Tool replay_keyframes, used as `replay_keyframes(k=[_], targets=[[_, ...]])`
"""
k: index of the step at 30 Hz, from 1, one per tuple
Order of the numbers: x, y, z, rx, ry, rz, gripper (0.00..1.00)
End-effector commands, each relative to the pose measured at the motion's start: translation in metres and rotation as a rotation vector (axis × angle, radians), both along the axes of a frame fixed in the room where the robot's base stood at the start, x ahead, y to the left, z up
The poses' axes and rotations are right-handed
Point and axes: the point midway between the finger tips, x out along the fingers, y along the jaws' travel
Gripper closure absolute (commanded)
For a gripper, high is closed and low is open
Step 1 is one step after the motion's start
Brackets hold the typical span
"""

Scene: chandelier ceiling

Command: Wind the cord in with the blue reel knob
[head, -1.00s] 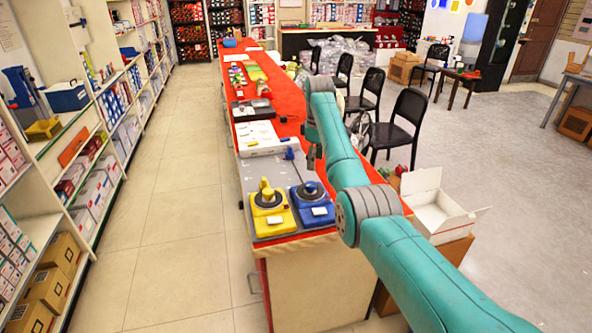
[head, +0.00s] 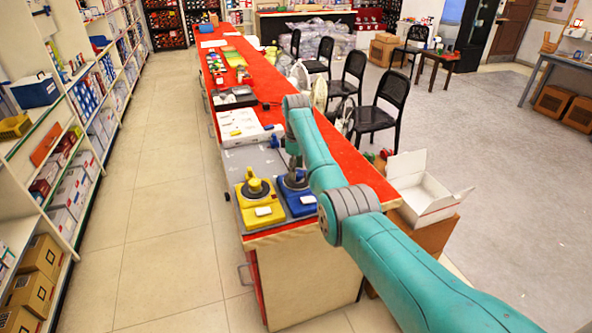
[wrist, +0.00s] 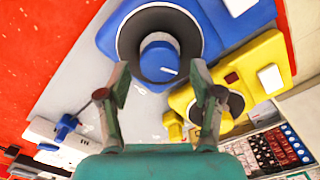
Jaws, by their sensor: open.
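The blue reel unit (head: 302,205) sits at the near end of the red counter, with a white label on its base. In the wrist view its blue knob (wrist: 158,60) stands in the middle of a dark round drum, with a white mark on it. My gripper (wrist: 160,80) is open; its two fingers are apart, one on each side of the knob in the picture. Whether they touch it I cannot tell. In the head view my gripper (head: 294,172) is over the blue reel and hides its knob. No cord can be made out clearly.
A yellow reel unit (head: 262,212) with its own knob stands close beside the blue one. A white panel (head: 240,127) and a black tray (head: 235,98) lie farther along the counter. An open white box (head: 425,190) stands to the right. The floor aisle at left is clear.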

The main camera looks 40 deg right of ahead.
Motion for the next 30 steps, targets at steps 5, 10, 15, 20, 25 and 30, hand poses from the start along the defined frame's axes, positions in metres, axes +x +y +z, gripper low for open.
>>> replay_keyframes(k=[5, 10, 15, 20, 25, 30], targets=[[0.0000, 0.0000, -0.0058, 0.000, 0.000, 0.000, 0.35], [0.0000, 0.0000, -0.0058, 0.000, 0.000, 0.000, 0.35], [0.0000, 0.0000, -0.0057, 0.000, 0.000, 0.000, 0.67], [0.0000, 0.0000, -0.0057, 0.000, 0.000, 0.000, 0.95], [0.0000, 0.0000, -0.0057, 0.000, 0.000, -0.009, 0.95], [0.0001, -0.0003, -0.0058, 0.000, 0.000, -0.055, 0.95]])
